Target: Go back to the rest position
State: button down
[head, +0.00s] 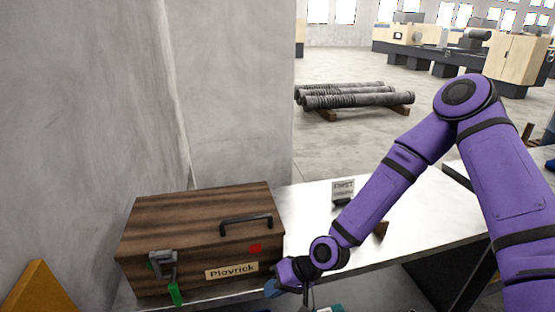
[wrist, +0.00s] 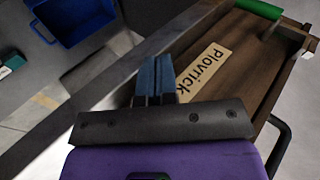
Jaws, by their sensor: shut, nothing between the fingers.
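My gripper (head: 279,288) is low in the head view, just right of the front right corner of a brown wooden box (head: 165,220). My purple arm reaches down to it from the right. In the wrist view my gripper (wrist: 154,68) shows two blue fingers shut together with nothing between them. Behind them is the front of the box (wrist: 262,85) with its "Plovrick" label. I cannot tell whether the fingers touch the box. The box lid is closed.
The box stands on a pale table (head: 300,215) against a grey wall. A blue bin (wrist: 75,18) is on the floor in the wrist view. Dark pipes (head: 350,97) lie on the floor behind.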

jog(key=w+d+r+t+h, duration=0.35)
jog(key=d+r+h, duration=0.55)
jog(key=d+r, duration=1.15)
jog(key=s+d+r+m+t, duration=0.1)
jog(key=s+d+r, duration=0.4)
jog(key=s+r, duration=0.4)
jog(key=s+d+r+m+t, duration=0.1)
jog(key=s+d+r+m, duration=0.1)
jog(key=s+d+r, duration=0.4)
jog(key=v, duration=0.6)
jog(key=shift+s+r, duration=0.25)
